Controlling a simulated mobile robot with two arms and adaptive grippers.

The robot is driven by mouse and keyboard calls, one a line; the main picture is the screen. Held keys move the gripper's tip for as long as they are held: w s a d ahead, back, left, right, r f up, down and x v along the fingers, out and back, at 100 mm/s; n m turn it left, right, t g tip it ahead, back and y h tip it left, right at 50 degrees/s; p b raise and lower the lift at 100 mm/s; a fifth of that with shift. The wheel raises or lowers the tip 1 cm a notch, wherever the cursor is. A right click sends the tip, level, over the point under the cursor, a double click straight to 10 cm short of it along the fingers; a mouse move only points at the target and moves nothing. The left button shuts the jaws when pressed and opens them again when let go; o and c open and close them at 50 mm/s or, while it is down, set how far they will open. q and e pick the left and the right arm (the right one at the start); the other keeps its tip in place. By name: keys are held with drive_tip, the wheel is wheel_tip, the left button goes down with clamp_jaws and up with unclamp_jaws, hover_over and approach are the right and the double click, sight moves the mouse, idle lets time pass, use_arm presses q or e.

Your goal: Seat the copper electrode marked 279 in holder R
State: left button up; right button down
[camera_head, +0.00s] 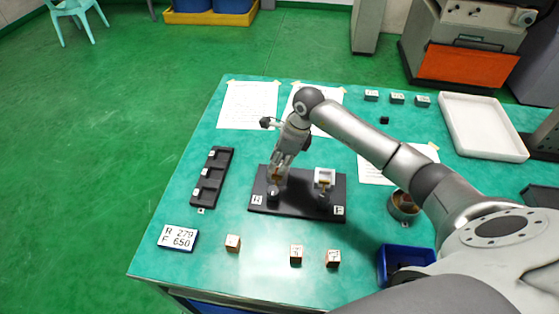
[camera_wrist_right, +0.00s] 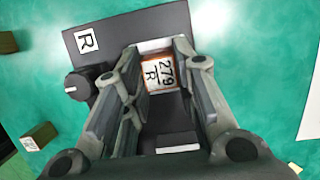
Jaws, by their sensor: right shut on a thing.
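My right gripper (camera_head: 277,176) reaches down over holder R (camera_head: 272,192), the left holder on the black base plate (camera_head: 298,210). It is shut on the copper electrode marked 279 (camera_wrist_right: 160,76), whose white label shows 279 over R in the right wrist view. The electrode is at holder R; the fingers hide whether it is fully down in it. The base plate's R label (camera_wrist_right: 87,42) and a black knob (camera_wrist_right: 77,86) show beside the gripper. Holder F (camera_head: 324,180) stands to the right, with its F label (camera_head: 338,210). My left gripper is not in view.
A card (camera_head: 178,238) reads R 279, F 650. Loose copper blocks (camera_head: 232,243) (camera_head: 296,254) (camera_head: 333,258) stand along the front. A black compartment rack (camera_head: 212,178) lies left, a blue bin (camera_head: 405,256) front right, a round container (camera_head: 403,205) and white tray (camera_head: 484,126) right.

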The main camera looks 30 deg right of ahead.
drive_tip(key=shift+f, duration=0.1)
drive_tip(key=c, duration=1.1)
unclamp_jaws()
drive_tip(key=v, duration=1.2)
